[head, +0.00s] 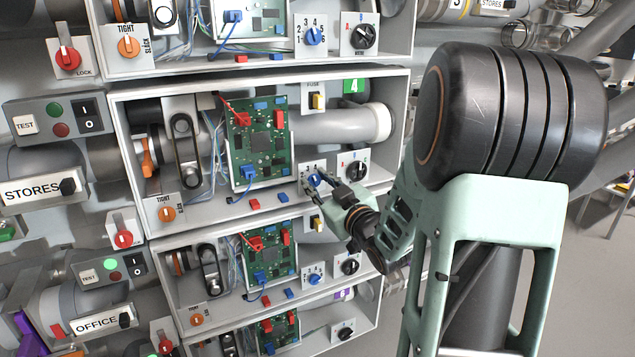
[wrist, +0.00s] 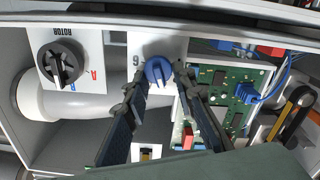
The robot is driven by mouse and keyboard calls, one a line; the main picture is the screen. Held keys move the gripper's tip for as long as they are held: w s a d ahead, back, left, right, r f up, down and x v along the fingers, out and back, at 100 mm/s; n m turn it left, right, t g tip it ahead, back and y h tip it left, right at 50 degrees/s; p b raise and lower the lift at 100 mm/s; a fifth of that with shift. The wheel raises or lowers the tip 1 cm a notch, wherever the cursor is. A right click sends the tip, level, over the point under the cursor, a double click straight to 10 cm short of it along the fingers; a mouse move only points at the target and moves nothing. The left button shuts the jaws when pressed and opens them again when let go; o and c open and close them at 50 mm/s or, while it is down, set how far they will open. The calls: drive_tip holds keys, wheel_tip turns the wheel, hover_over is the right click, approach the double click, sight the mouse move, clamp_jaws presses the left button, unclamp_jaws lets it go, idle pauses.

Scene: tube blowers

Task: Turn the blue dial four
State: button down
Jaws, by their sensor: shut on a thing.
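The blue dial (wrist: 159,74) is a round knob with a raised grip on a white numbered plate, in the middle of the wrist view. In the head view the same dial (head: 316,180) shows in the second bay from the top, partly hidden by my gripper. My gripper (wrist: 160,72) has its two dark fingers on either side of the dial, shut on it. In the head view my gripper (head: 318,190) reaches in from the right. The plate's numbers are mostly hidden; one digit shows left of the dial in the wrist view.
A black rotor dial (wrist: 62,63) sits beside the blue dial. A green circuit board (head: 258,142) with coloured connectors is on the other side, close to one finger. A grey tube (head: 352,123) runs above the dial. Similar bays with other blue dials (head: 314,36) lie above and below.

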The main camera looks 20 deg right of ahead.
drive_tip(key=m+p, duration=0.1)
drive_tip(key=m, duration=0.2)
drive_tip(key=shift+d+r+p, duration=0.1)
drive_tip(key=shift+r+p, duration=0.05)
drive_tip(key=shift+p, duration=0.25)
drive_tip(key=m+p, duration=0.1)
drive_tip(key=m, duration=0.1)
drive_tip(key=m+p, duration=0.1)
drive_tip(key=m, duration=0.1)
drive_tip(key=shift+d+m, duration=0.2)
drive_tip(key=shift+m, duration=0.1)
idle(0.4)
drive_tip(key=c, duration=1.6)
unclamp_jaws()
